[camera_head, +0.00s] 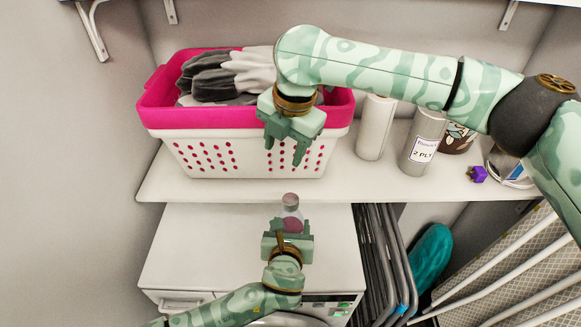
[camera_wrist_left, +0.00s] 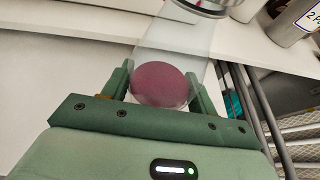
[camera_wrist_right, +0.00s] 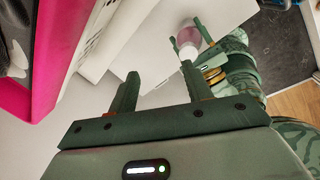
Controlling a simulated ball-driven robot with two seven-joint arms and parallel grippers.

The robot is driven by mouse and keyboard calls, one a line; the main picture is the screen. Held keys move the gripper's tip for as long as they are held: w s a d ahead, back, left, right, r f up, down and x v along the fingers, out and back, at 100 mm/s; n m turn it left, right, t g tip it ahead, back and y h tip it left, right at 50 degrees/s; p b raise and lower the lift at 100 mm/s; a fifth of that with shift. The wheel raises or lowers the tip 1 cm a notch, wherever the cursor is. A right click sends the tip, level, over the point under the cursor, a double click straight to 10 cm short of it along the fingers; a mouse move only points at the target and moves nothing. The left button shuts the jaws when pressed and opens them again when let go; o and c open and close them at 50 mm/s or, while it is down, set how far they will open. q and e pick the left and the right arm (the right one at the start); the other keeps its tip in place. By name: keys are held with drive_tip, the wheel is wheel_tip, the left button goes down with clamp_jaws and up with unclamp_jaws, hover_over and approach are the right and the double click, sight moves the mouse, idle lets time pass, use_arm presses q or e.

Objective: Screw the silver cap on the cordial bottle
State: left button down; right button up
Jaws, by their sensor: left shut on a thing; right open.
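The cordial bottle (camera_head: 291,213) is clear with purple-red liquid and stands roughly upright above the white dryer top. My left gripper (camera_head: 290,228) is shut on its body. In the left wrist view the bottle (camera_wrist_left: 163,86) sits between both fingers, with a silvery ring (camera_wrist_left: 203,8) at its top, cut by the frame edge. In the head view the bottle top (camera_head: 290,199) looks greyish-brown; I cannot tell how the cap is seated. My right gripper (camera_head: 284,150) is open and empty, above the bottle and in front of the basket. The right wrist view shows the bottle (camera_wrist_right: 188,38) beyond its fingers.
A pink-rimmed white basket (camera_head: 225,155) with laundry stands on the shelf (camera_head: 230,190). Right of it are a white cylinder (camera_head: 374,128), a grey canister (camera_head: 421,140) and a small purple object (camera_head: 477,174). Folded racks (camera_head: 375,250) and a teal item (camera_head: 430,257) stand beside the dryer (camera_head: 185,245).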

sight(291, 198)
drive_tip(key=s+f+n, duration=0.1)
drive_tip(key=s+d+f+n+g+h, duration=0.1)
drive_tip(key=s+f, duration=0.1)
drive_tip(key=shift+s+h, duration=0.1)
drive_tip(key=shift+h, duration=0.2)
drive_tip(key=shift+d+f, duration=0.1)
drive_tip(key=shift+f, duration=3.9)
